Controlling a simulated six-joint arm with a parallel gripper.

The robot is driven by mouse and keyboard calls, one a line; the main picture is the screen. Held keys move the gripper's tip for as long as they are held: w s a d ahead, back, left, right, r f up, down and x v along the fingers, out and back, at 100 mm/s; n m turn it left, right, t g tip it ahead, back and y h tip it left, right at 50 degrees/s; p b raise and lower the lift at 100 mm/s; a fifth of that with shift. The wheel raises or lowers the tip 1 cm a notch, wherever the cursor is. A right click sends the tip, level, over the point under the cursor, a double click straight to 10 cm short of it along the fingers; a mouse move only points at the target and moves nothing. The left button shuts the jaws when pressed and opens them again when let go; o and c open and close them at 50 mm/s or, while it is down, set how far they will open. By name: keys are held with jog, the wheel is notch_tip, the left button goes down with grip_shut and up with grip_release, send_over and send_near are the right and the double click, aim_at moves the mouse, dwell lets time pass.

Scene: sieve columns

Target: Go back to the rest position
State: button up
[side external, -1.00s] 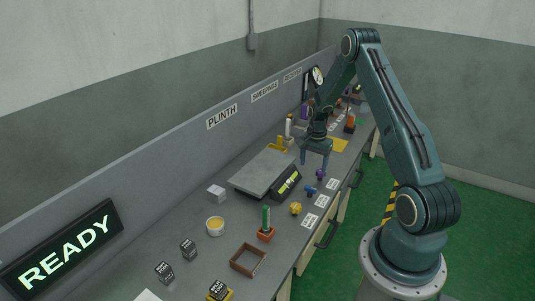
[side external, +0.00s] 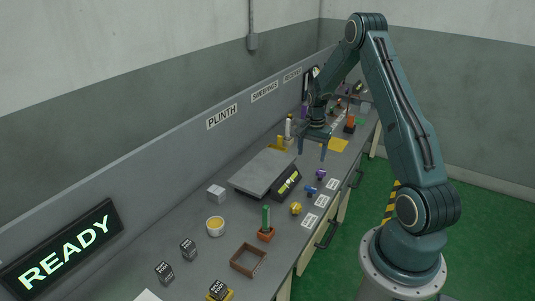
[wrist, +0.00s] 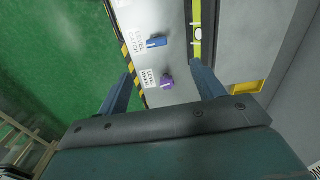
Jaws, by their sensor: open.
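My gripper (side external: 312,148) is open and empty above the bench, at the far end of the grey slab. In the wrist view my gripper (wrist: 165,85) shows its two blue fingers spread wide, with nothing between them touching either one. Beyond the fingertips a purple knob (wrist: 167,83) and a blue knob (wrist: 157,42) lie on the bench beside white labels. The same purple knob (side external: 321,173) and blue knob (side external: 310,189) show in the side view, below and near my gripper.
A READY sign (side external: 64,249) is lit.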

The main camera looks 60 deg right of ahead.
jog(key=a+r+n+t, duration=0.2)
jog(key=a+r+n, duration=0.6)
jog(key=a+r, duration=1.3)
jog(key=s+a+r+n+t, duration=0.1)
jog(key=s+a+r+n, duration=0.2)
jog(key=s+a, duration=0.4)
jog(key=s+a+r+n+t, duration=0.2)
jog(key=s+a+r+n, duration=0.2)
jog(key=s, duration=0.6)
jog(key=a+n, duration=0.2)
jog(key=a, duration=0.1)
jog(key=shift+s+r+n, duration=0.2)
jog(key=shift+s+n, duration=0.05)
jog(key=shift+n, duration=0.05)
